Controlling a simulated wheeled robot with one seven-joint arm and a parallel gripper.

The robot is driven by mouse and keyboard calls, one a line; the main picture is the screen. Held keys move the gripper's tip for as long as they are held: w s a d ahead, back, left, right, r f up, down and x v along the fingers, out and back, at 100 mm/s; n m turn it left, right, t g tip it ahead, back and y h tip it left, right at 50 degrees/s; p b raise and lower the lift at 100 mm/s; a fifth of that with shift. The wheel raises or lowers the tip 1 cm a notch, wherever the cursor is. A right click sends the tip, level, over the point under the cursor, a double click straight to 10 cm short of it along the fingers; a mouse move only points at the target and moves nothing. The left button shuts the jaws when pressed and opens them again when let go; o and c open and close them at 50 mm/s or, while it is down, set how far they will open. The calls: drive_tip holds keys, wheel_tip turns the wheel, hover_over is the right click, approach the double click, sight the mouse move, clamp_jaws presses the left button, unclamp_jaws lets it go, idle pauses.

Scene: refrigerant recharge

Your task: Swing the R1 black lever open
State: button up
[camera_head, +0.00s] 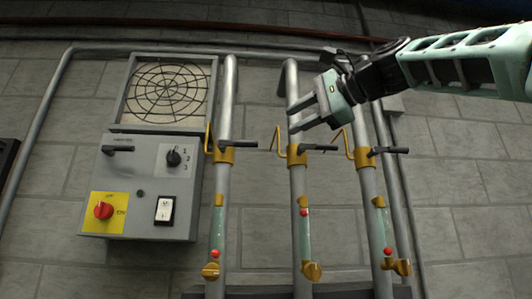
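Three grey pipes each carry a brass valve with a black lever: the left lever (238,143), the middle lever (320,147) and the right lever (388,150). All three levers point roughly right, across their pipes. No readable label shows which one is R1. A thin brass handle stands up left of each valve. My gripper (291,118) is open and empty. In the picture it lies across the middle pipe, just above the middle valve (297,156), apart from the levers. Its distance from the pipe is hard to judge.
A grey control box (150,182) with a red knob (103,210) is on the wall at left, under a round fan grille (168,90). Below the valves are sight tubes with red balls and lower brass fittings (311,271). The wall at right is bare.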

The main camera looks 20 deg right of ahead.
sight(239, 144)
drive_tip(key=p+x, duration=0.6)
drive_tip(key=x, duration=1.1)
drive_tip(key=shift+w+r, duration=0.15)
clamp_jaws()
